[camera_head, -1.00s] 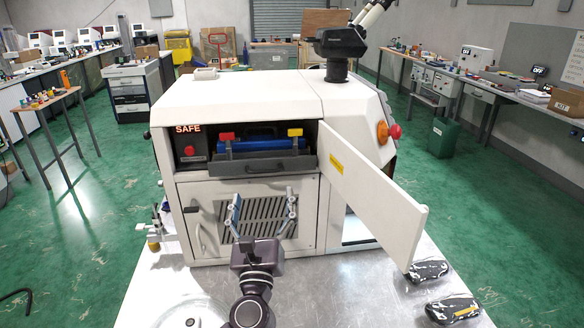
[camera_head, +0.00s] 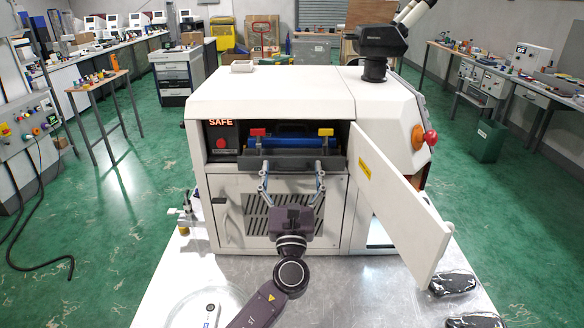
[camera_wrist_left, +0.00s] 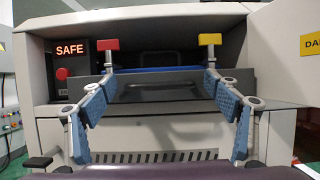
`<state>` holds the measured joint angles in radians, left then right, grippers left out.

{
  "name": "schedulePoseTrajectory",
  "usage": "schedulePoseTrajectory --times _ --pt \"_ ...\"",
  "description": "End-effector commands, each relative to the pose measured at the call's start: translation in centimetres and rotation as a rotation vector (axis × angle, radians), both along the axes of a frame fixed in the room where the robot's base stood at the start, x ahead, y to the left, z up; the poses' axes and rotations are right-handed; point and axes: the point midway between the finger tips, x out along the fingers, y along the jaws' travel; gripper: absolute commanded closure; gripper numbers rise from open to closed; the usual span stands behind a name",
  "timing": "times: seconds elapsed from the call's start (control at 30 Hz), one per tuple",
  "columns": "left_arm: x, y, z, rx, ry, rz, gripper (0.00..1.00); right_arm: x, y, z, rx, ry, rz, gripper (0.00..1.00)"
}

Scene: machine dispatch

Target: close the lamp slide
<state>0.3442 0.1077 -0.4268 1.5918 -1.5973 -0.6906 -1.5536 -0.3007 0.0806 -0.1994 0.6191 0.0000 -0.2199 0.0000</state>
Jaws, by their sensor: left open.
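The lamp slide (camera_head: 290,160) is a dark grey drawer-like tray with a blue body, in the open upper bay of the white machine (camera_head: 270,95). A red tab (camera_head: 258,132) and a yellow tab (camera_head: 326,132) stand on it. Its dark front also shows in the left wrist view (camera_wrist_left: 163,88). My left gripper (camera_head: 291,170) is open and empty, its fingers spread at the slide's front, one toward each side. I cannot tell whether the fingers touch it. The right gripper is not in view.
The machine's white door (camera_head: 400,205) stands open to the right of the bay. A lit SAFE sign (camera_head: 220,122) is left of the slide. Dark wrapped packs (camera_head: 453,283) lie at the table's right. A control panel (camera_head: 28,130) stands at far left.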

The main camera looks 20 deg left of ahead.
Motion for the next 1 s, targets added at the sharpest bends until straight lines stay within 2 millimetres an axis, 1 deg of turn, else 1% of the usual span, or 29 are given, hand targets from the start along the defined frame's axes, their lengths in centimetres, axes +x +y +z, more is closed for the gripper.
schedulePoseTrajectory --times 0.17,0.27,0.7,0.73,0.87,0.97,1.0 --pt "0.0 0.0 0.0 0.000 0.000 0.000 0.18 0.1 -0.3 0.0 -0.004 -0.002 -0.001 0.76" --pt "0.0 0.0 0.0 0.000 0.000 0.000 0.28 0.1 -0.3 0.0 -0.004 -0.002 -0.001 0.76" --pt "0.0 0.0 0.0 0.000 0.000 -0.001 0.77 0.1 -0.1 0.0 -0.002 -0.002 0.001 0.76" --pt "0.0 0.0 0.0 0.000 0.000 -0.001 0.79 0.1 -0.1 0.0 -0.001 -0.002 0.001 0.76" --pt "0.6 0.2 -0.2 0.002 -0.001 -0.001 0.79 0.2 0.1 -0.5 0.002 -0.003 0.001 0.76" --pt "2.2 0.6 -0.4 0.002 -0.003 0.000 0.79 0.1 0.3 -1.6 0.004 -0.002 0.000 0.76" --pt "3.0 0.9 -0.4 0.003 -0.003 0.002 0.79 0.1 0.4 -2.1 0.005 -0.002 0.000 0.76"
